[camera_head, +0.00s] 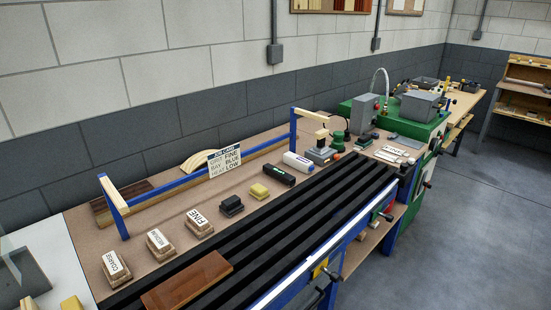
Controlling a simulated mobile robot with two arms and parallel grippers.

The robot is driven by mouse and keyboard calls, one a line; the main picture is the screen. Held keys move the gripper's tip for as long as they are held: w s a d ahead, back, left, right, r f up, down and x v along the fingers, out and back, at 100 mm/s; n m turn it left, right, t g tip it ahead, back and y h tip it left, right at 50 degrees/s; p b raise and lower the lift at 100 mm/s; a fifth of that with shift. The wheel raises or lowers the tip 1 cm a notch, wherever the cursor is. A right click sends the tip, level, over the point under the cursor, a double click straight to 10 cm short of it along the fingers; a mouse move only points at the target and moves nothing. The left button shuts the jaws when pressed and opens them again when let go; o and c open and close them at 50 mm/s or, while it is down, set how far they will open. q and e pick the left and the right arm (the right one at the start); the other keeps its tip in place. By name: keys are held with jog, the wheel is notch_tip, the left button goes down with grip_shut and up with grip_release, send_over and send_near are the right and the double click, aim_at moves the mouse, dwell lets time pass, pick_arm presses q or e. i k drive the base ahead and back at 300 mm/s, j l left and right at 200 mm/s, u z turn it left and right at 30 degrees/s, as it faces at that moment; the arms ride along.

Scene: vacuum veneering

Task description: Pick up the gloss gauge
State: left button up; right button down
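No thing in view is clearly marked as the gloss gauge, and I cannot tell for sure which one it is. Small candidates lie on the brown bench top (178,218): a black block (231,206), a yellow block (259,190), a black cylinder with a pale label (279,175), a white labelled piece (298,162) and a grey device (320,153). Neither of my grippers shows in this view.
Sanding blocks labelled COARSE (116,266), a middle one (160,242) and FINE (198,221) stand in front. Black slats (290,237) run along the bench, with a brown board (187,281) on them. A blue frame (112,206) and a sign card (225,162) rise behind.

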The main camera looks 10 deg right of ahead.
aim_at(301, 164)
jog(key=i+l+u, duration=0.1)
jog(key=l, duration=0.25)
jog(key=i+l, duration=0.2)
jog(key=l, duration=0.2)
jog(key=i+l+u, duration=0.15)
jog(key=l, duration=0.25)
jog(key=i+l, duration=0.1)
jog(key=l, duration=0.3)
jog(key=i+l+u, duration=0.15)
jog(key=l, duration=0.65)
jog(key=i+u, duration=0.05)
